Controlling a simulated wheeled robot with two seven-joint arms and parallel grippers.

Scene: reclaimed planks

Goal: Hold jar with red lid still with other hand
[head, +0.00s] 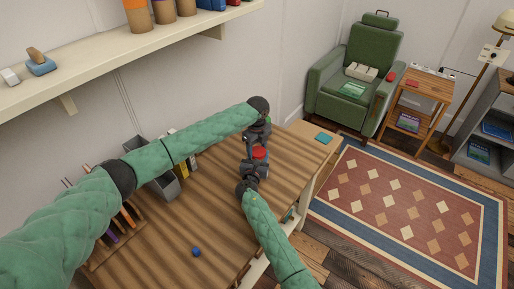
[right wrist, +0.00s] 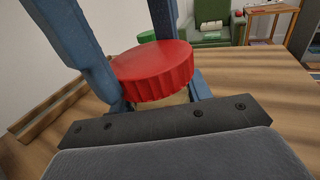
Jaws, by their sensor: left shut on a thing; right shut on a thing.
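The jar with red lid (head: 259,153) stands on the wooden workbench (head: 215,205), towards its far right part, between my two grippers. In the right wrist view its ribbed red lid (right wrist: 155,68) fills the space between the blue fingers, with a little of the pale jar body below. My right gripper (head: 257,167) is shut on the jar from the near side. The jar looks upright.
A small blue ball (head: 196,252) lies on the near part of the bench. A shelf (head: 120,48) hangs above.

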